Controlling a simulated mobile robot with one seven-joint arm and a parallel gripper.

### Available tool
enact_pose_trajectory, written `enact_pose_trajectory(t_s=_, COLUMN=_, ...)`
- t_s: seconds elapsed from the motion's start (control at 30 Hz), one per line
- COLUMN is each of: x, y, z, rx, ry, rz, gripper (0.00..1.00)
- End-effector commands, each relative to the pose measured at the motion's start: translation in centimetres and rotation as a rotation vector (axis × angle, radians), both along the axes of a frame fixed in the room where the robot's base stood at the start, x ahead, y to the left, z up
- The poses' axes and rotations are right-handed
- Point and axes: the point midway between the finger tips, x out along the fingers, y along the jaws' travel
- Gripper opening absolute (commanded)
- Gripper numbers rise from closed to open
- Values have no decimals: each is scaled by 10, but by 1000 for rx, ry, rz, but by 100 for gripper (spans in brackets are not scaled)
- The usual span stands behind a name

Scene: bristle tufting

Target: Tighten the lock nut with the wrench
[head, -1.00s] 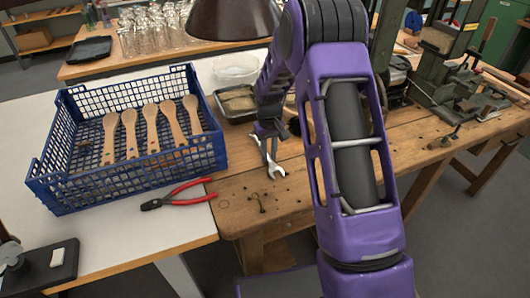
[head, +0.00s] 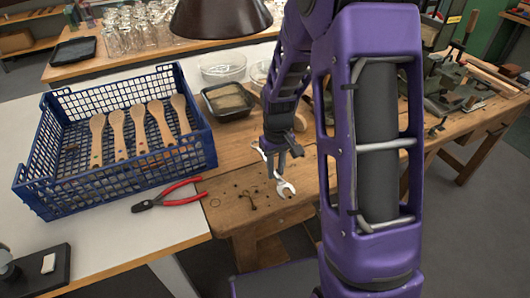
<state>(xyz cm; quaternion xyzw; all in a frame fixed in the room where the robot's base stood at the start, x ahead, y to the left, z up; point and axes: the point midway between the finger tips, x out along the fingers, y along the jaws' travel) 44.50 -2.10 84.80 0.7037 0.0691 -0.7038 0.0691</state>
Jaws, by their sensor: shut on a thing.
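My gripper (head: 281,152) points down over the wooden workbench (head: 235,170), right of the blue crate. It is shut on a silver wrench (head: 286,188), whose open-ended jaw shows below and toward the bench's front edge. Part of the wrench is hidden behind the fingers. Whether the wrench touches the bench I cannot tell. I cannot make out the lock nut in this view; my purple arm covers much of the bench to the right.
A blue crate (head: 75,196) holds several wooden brush handles (head: 139,130). Red-handled pliers (head: 168,195) lie in front of it. A dark tray (head: 226,102) and a clear bowl (head: 222,68) stand behind the gripper. A green machine (head: 450,95) stands at right.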

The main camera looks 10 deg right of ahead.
Motion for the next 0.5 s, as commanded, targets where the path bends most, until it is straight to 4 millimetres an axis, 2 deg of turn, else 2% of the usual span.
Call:
enact_pose_trajectory(t_s=0.1, x=-27, y=-6, z=1, rx=0, ry=0, rz=-1, gripper=0)
enact_pose_trajectory(t_s=0.3, x=-52, y=-10, z=0, rx=0, ry=-2, rz=-2, gripper=0)
enact_pose_trajectory(t_s=0.37, x=-50, y=-8, z=0, rx=1, ry=-3, rz=-17, gripper=0)
enact_pose_trajectory(t_s=0.5, x=-24, y=8, z=-1, rx=1, ry=-3, rz=-111, gripper=0)
